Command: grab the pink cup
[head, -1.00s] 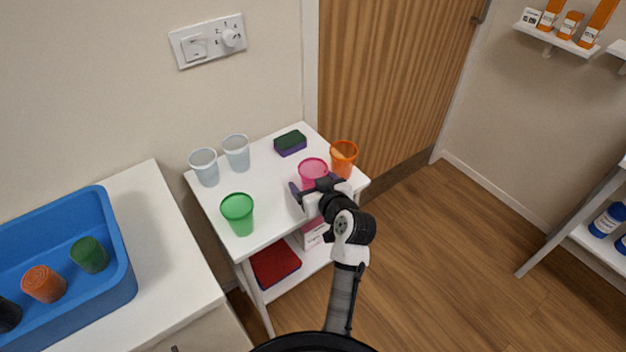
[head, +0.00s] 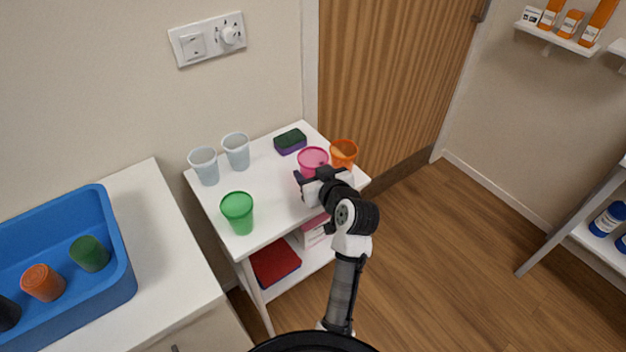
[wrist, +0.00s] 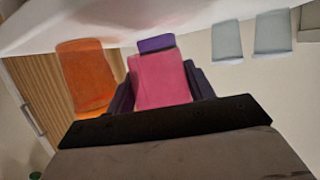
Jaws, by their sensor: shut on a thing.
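The pink cup (head: 312,160) is at the right side of the small white table, in front of the orange cup. My gripper (head: 316,180) reaches it from the front right and hides its lower part in the head view. In the wrist view the pink cup (wrist: 160,80) sits between the two dark fingers (wrist: 162,92), one on each side, and the gripper is shut on it. I cannot tell whether the cup's base touches the table.
An orange cup (head: 343,154) stands close on the right of the pink cup. A green and purple sponge (head: 290,141) lies behind it. Two clear cups (head: 204,166) (head: 236,151) and a green cup (head: 238,212) stand to the left. A blue bin (head: 122,262) is on the left counter.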

